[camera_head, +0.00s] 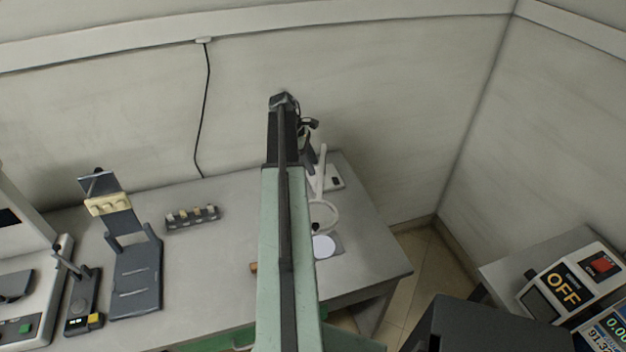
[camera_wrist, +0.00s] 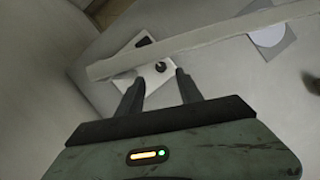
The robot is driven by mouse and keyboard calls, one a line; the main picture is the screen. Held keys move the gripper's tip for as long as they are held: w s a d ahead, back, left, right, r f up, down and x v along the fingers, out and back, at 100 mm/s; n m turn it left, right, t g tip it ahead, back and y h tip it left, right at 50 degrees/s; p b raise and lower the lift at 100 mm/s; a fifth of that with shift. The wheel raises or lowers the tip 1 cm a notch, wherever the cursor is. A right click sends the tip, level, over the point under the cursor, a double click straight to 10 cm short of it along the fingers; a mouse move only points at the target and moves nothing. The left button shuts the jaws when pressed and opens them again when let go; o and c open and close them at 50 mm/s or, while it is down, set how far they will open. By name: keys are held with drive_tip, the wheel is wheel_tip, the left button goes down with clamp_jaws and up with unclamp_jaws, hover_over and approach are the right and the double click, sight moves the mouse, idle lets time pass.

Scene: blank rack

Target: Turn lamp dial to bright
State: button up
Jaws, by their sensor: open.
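The lamp's white base (camera_wrist: 128,64) lies beyond my fingers in the wrist view, with a small dark round dial (camera_wrist: 161,67) on it. A dark rectangular part (camera_wrist: 143,42) sits farther up the base. The lamp's long pale arm (camera_wrist: 210,36) crosses the view just beyond my fingertips and partly covers the base. My gripper (camera_wrist: 159,75) is open and empty, its fingertips on either side of the dial in the picture; I cannot tell their height above it. In the head view the lamp base (camera_head: 325,182) shows at the table's back right; my arm hides part of the lamp.
A white disc (camera_head: 324,247) on a grey mat lies in front of the lamp's ring head (camera_head: 323,216). A small rack (camera_head: 192,218), a dark stand (camera_head: 136,275) and other devices stand on the left. Instruments (camera_head: 570,288) stand at the lower right.

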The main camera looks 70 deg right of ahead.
drive_tip(key=b+x, duration=0.6)
drive_tip(key=x, duration=0.1)
drive_tip(key=shift+w+a+f, duration=0.2)
drive_tip(key=shift+w+f, duration=0.1)
drive_tip(key=shift+w, duration=0.05)
drive_tip(key=shift+r, duration=0.15)
